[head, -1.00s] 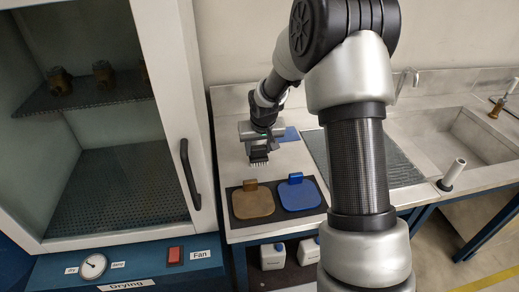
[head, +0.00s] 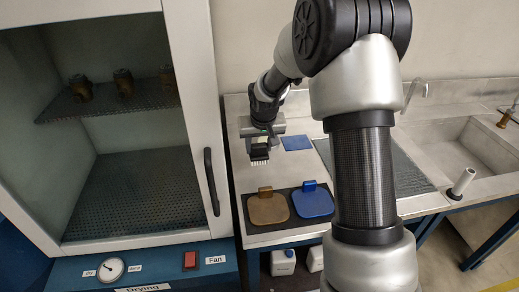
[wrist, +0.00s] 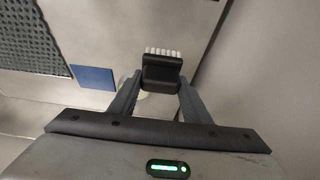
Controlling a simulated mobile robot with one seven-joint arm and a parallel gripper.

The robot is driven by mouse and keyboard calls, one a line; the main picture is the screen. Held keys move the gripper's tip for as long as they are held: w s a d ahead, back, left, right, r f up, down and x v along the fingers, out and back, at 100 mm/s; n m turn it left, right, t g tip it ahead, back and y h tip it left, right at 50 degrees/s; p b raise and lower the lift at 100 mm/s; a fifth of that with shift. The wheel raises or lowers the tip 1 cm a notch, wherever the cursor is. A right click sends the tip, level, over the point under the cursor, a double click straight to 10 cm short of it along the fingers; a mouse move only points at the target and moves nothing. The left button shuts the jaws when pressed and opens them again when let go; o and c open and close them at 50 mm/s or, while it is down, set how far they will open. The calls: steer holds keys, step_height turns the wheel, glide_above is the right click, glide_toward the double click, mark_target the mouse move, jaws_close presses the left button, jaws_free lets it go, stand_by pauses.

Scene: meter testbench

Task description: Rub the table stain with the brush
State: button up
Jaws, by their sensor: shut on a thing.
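My gripper (head: 261,140) is shut on a black brush (head: 259,153) with pale bristles pointing down, over the left part of the steel table (head: 240,180). In the wrist view, the brush (wrist: 161,72) sits between the two fingertips, its white bristles on the far side. A faint pale yellowish patch (wrist: 143,97), perhaps the stain, shows on the table between the fingers, partly hidden by the brush and fingers. In the head view I cannot make out the stain. I cannot tell whether the bristles touch the table.
A flat blue square (head: 297,143) lies right of the gripper. A brown plate (head: 267,209) and a blue plate (head: 314,203) lie on a dark mat nearer the front. A drying cabinet (head: 190,110) stands left. A perforated drainboard (head: 410,170) and sink (head: 462,150) lie right.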

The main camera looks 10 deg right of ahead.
steer(key=shift+r+p, duration=0.75)
steer(key=shift+r, duration=0.8)
